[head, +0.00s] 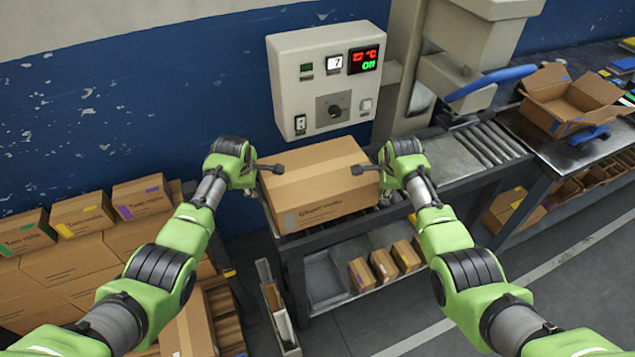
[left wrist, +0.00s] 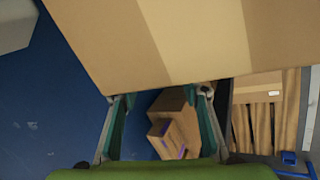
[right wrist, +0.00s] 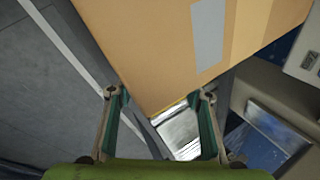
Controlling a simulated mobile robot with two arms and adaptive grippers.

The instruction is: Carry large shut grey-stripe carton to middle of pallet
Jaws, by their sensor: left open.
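The large shut carton (head: 318,178), brown with a paler tape band and a grey stripe at its lower left corner, sits on the roller conveyor (head: 380,215). It also fills the top of the left wrist view (left wrist: 180,40) and the right wrist view (right wrist: 160,50), where a grey stripe shows. My left gripper (head: 272,167) is at the carton's left side and my right gripper (head: 364,170) at its right side. Both are open, fingers apart with nothing between them. I cannot tell whether they touch the carton.
Stacked cartons with purple, yellow and green marks (head: 82,214) stand at the left. A control box (head: 325,75) is behind the conveyor. Small cartons (head: 384,265) lie on the shelf below. An open carton (head: 570,98) stands on the right bench. Grey floor is clear at lower right.

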